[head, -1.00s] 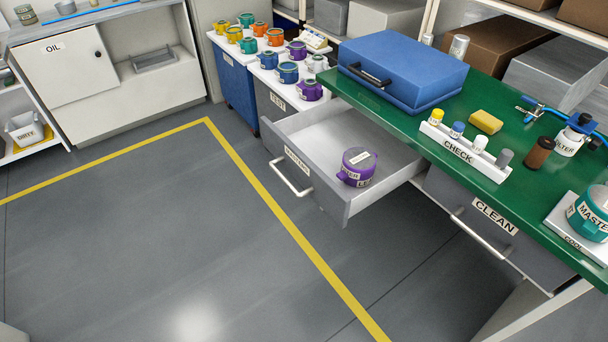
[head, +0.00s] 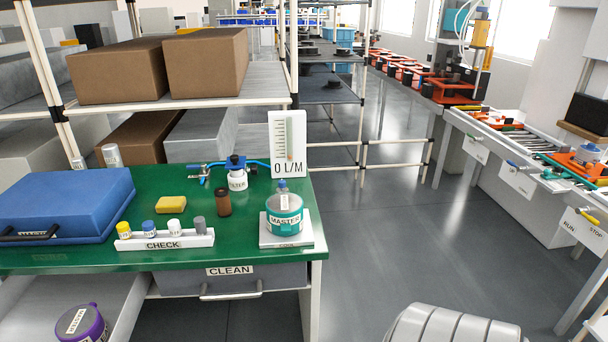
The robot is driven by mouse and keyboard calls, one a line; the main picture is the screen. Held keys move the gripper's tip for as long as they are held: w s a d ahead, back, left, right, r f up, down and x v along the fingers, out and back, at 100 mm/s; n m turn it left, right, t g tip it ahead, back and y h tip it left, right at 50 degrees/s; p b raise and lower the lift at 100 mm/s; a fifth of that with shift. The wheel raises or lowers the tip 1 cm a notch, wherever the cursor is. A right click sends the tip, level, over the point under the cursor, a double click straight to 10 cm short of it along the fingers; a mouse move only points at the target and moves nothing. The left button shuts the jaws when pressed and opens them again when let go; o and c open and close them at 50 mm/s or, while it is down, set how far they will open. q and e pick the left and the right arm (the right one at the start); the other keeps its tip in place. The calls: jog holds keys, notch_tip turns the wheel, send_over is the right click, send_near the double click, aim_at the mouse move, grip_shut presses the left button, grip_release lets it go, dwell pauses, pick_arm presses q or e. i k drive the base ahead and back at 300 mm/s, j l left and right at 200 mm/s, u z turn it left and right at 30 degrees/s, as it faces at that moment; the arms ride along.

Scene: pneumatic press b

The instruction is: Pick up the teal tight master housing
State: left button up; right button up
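The teal master housing (head: 284,214) stands upright on a white block labelled COOL (head: 287,241), near the right front corner of the green bench. It has a white MASTER label and a small blue-grey fitting on top. Neither gripper shows clearly in the head view. A pale ribbed rounded part, seemingly mine, shows at the bottom right, and no fingers are visible on it.
The green bench (head: 100,259) also holds a blue case (head: 70,200), a CHECK rack (head: 165,242), a yellow sponge (head: 171,203), a brown bottle (head: 224,203), a FILTER jar (head: 237,182) and a flow gauge (head: 288,140). Floor right of the bench is clear.

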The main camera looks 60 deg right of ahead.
aim_at(284, 210)
jog(key=z, duration=1.6)
